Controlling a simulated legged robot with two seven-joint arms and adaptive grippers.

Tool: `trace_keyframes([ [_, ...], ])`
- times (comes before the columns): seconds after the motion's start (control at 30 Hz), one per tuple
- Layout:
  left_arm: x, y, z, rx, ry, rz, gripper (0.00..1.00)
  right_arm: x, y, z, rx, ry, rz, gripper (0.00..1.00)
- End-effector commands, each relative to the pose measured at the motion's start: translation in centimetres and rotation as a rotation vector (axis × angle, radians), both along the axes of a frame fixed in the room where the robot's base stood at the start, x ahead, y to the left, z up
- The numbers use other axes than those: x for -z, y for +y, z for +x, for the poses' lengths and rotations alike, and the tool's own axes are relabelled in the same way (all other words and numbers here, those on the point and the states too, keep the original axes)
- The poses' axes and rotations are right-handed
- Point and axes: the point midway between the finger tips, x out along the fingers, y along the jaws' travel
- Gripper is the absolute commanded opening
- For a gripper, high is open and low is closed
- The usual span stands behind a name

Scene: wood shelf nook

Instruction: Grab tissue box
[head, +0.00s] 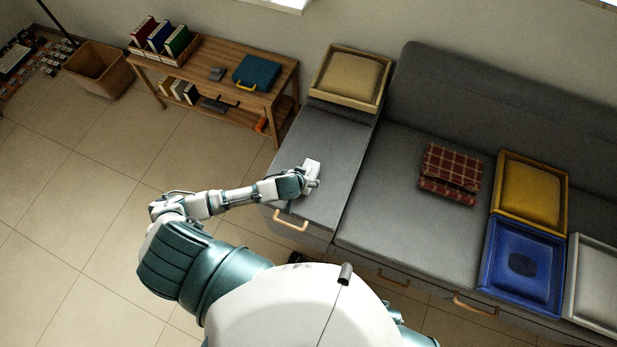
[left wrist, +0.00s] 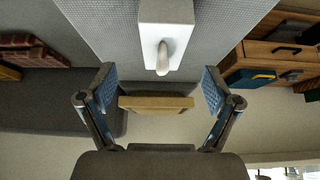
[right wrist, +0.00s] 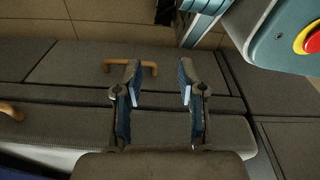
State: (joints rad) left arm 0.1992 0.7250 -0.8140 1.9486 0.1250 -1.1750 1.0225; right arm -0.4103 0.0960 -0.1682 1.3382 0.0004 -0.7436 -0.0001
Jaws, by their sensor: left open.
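The tissue box is a white box with a tissue sticking out. It lies on the grey seat top (head: 335,150) at the left end of the sofa. In the head view the tissue box (head: 313,167) is partly hidden by my left gripper (head: 306,184). In the left wrist view the tissue box (left wrist: 166,12) is at the top centre, its tissue pointing toward my open, empty left gripper (left wrist: 158,78). The box is ahead of the fingertips, not between them. My right gripper (right wrist: 159,75) is open and empty, above the grey drawer fronts.
A tan cushion tray (head: 349,77) stands behind the seat top. A checked blanket (head: 449,174), a yellow tray (head: 531,195) and a blue tray (head: 521,266) lie to the right. A wooden shelf table (head: 215,68) with books and a teal case stands at the left. Floor at left is clear.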

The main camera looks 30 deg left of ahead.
Motion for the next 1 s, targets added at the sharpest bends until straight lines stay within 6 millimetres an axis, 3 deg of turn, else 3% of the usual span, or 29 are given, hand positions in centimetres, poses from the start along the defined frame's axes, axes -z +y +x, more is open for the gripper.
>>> trace_keyframes([
  [0.03,1.4,0.1,0.7,-0.002,0.001,0.002,0.90,-0.3,0.1,0.5,0.001,-0.004,0.001,0.40],
  [0.2,3.8,0.2,2.3,-0.001,0.000,0.001,0.90,-2.0,0.3,2.0,0.004,-0.013,0.002,0.40],
  [0.43,5.2,0.2,3.4,0.000,-0.001,0.000,0.90,-3.2,0.4,2.8,0.005,-0.019,0.004,0.40],
  [0.7,8.5,0.6,5.8,0.000,0.000,0.000,0.90,-6.0,0.7,4.4,0.009,-0.031,0.005,0.40],
  [1.0,8.8,0.6,6.1,0.001,-0.001,-0.001,0.90,-6.7,0.7,4.6,0.010,-0.032,0.005,0.40],
])
